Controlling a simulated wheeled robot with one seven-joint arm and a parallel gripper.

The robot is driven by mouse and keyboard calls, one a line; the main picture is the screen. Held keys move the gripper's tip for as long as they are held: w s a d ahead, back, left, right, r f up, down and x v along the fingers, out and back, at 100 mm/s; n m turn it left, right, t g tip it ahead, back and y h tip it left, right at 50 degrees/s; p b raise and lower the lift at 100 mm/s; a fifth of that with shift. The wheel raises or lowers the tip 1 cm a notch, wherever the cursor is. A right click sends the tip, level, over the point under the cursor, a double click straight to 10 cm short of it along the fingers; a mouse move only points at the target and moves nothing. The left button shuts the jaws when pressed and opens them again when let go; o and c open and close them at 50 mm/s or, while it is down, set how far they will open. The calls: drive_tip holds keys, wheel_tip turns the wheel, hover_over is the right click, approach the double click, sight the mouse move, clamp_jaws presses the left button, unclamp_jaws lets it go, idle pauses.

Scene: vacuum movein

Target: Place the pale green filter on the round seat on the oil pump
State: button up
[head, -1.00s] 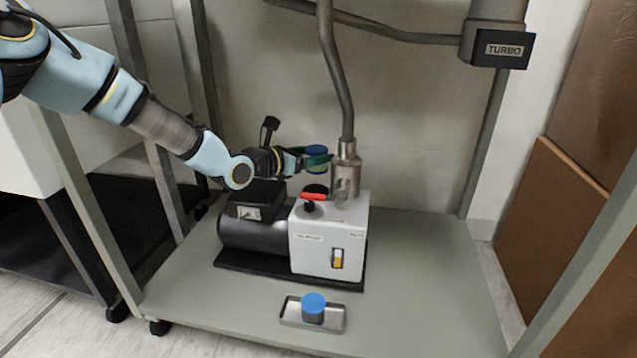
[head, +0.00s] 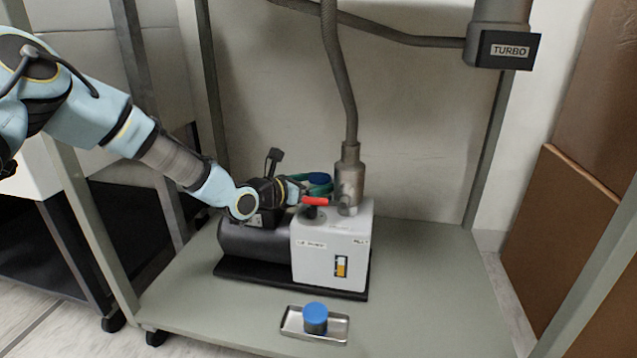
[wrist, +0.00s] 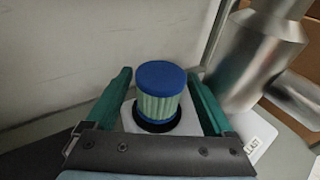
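The pale green filter (wrist: 160,106), with a blue cap, stands upright in the wrist view. Its lower end is at the black round seat (wrist: 144,125) on top of the oil pump; whether it is fully down is hard to tell. My gripper (wrist: 157,76) has its green fingers on either side of the filter, with visible gaps, so it looks open. In the head view, the filter's blue cap (head: 319,178) shows behind the red handle, beside my gripper (head: 308,188). The oil pump (head: 325,250) is a white box with a dark motor; its seat is hidden there.
A metal pipe fitting (head: 348,178) with a hose rises right of the filter, close to my gripper. A red handle (head: 315,201) is in front. A dark, blue-capped filter (head: 315,318) stands on a small metal tray (head: 291,322). Frame posts flank the shelf.

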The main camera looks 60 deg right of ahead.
drive_tip(key=shift+o, duration=0.6)
drive_tip(key=shift+r, duration=0.1)
drive_tip(key=shift+a+r, duration=0.15)
drive_tip(key=p+v, duration=0.4)
drive_tip(key=v, duration=0.7)
drive_tip(key=shift+a, duration=0.3)
drive_tip(key=shift+w, duration=0.2)
